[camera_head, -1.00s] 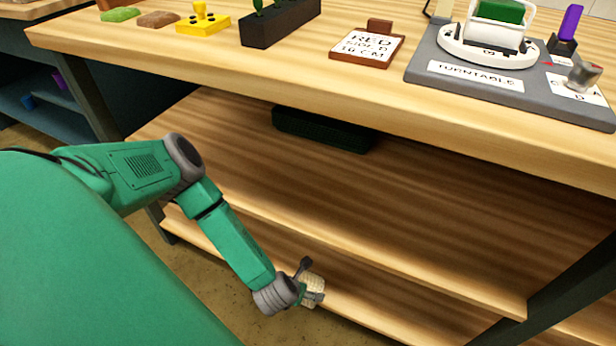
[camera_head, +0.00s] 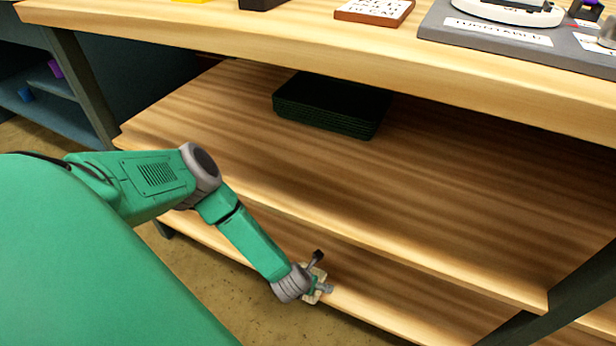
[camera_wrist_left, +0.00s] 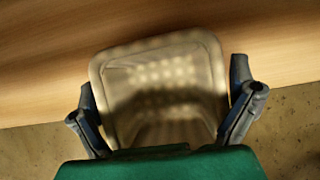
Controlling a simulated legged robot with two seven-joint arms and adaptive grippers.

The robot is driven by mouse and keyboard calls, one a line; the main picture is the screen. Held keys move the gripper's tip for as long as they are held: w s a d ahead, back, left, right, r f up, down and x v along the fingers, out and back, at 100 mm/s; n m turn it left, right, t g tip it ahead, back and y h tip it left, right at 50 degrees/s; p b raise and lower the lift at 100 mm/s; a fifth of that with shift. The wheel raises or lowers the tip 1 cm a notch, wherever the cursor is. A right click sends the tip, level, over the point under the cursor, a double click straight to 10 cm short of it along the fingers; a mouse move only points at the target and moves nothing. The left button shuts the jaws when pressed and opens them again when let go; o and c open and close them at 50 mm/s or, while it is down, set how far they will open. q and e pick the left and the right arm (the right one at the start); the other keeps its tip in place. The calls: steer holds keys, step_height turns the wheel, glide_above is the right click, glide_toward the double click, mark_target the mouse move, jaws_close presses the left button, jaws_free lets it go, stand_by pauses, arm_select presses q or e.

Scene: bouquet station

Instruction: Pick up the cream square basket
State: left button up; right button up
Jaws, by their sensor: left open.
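The cream square basket (camera_wrist_left: 165,90) sits in the middle of the left wrist view, seen into its open top against the wooden shelf edge. In the head view only small cream parts of the basket (camera_head: 312,298) show behind my left gripper (camera_head: 318,274), at the front edge of the bottom shelf. My left gripper (camera_wrist_left: 167,112) is open, with one finger on each side of the basket. Narrow gaps seem to show beside it; I cannot tell whether either finger touches. The basket's near edge is hidden by my green gripper body. My right gripper is out of view.
A stack of dark green trays (camera_head: 330,105) sits at the back of the middle shelf (camera_head: 430,190), which is otherwise bare. The tabletop (camera_head: 300,35) overhangs above. A dark table leg (camera_head: 560,295) stands at the right. Open floor (camera_head: 235,300) lies in front.

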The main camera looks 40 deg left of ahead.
arm_select(q)
steer(key=c, duration=1.1)
